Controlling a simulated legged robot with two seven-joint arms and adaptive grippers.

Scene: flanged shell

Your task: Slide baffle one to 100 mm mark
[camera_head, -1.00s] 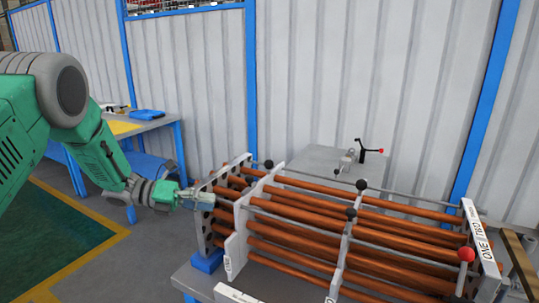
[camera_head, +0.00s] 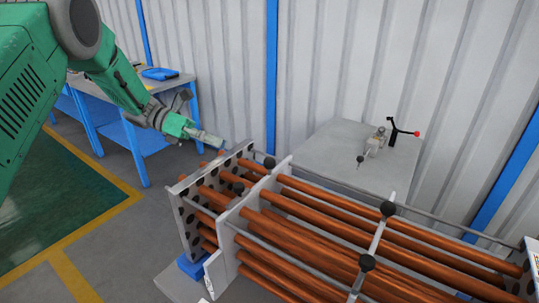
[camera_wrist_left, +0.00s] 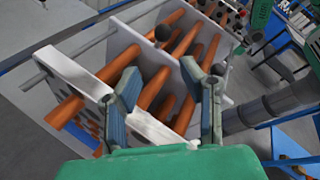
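Baffle one (camera_head: 238,222) is the white upright plate around the copper tubes, near the left end of the bundle. It stands a short way right of the perforated end plate (camera_head: 187,215). My left gripper (camera_head: 208,137) is above and behind the left part of the end plate, apart from baffle one. In the left wrist view the gripper (camera_wrist_left: 168,92) is open, its two fingers apart with nothing seen between them but tubes and plates beyond. My right gripper is not in view. No 100 mm mark is readable.
Copper tubes (camera_head: 300,238) and grey rods run right to a second plate (camera_head: 378,238) with black knobs. A grey table (camera_head: 335,150) with a red-tipped handle (camera_head: 416,134) stands behind. A blue-legged bench (camera_head: 165,88) is at back left. Floor left of the bundle is clear.

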